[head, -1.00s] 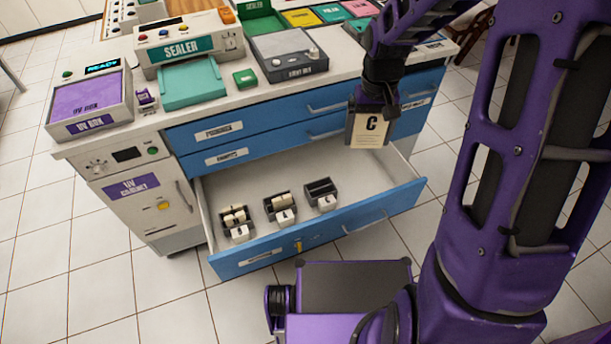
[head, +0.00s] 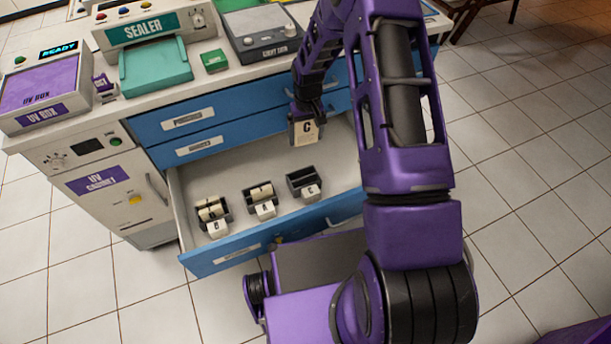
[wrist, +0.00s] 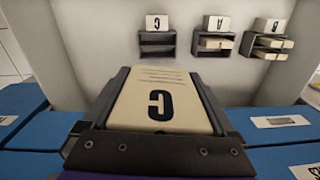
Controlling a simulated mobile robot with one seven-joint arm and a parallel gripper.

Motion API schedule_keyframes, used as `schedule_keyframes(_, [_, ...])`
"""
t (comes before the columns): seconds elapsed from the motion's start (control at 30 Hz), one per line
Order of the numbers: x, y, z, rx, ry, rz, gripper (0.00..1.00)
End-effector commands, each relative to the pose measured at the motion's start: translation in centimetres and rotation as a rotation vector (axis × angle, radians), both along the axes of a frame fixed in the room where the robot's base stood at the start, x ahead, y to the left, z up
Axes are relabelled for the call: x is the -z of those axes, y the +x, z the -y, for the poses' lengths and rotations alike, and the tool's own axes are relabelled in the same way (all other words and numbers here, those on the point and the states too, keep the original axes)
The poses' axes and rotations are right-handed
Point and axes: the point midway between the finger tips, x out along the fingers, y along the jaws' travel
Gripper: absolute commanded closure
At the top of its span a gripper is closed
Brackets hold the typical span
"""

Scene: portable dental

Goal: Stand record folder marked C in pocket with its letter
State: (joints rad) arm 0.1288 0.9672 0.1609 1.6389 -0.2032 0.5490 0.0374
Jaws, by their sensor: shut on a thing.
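The record folder marked C (head: 306,131) is a cream card with a black letter C. It hangs from my gripper (head: 305,113), which is shut on it, above the right part of the open drawer. The folder also fills the middle of the wrist view (wrist: 157,100), between the two fingers. In the drawer stand three dark pockets with letter tags. The pocket tagged C (head: 302,180) is the rightmost in the head view and looks empty; in the wrist view it is the leftmost (wrist: 157,42). The folder is apart from it.
The middle pocket (head: 259,195), tagged A, and the left pocket (head: 212,211) hold cream folders. The open drawer (head: 235,180) has blue fronts of shut drawers (head: 190,121) above it. The counter carries a UV box (head: 40,88) and a sealer (head: 150,40).

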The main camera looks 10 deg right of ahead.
Motion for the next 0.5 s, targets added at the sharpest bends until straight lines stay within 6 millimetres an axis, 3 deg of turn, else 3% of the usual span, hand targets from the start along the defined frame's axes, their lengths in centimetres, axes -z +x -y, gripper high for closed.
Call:
schedule_keyframes(0.03, [3.2, 0.2, -0.1, -0.010, -0.001, -0.007, 0.64])
schedule_keyframes(0.2, [11.2, 0.7, 0.0, -0.048, -0.012, -0.007, 0.64])
schedule_keyframes(0.33, [15.9, 0.5, -0.1, -0.075, -0.019, -0.005, 0.64])
schedule_keyframes(0.5, [19.1, 0.3, 0.0, -0.094, -0.027, -0.002, 0.64])
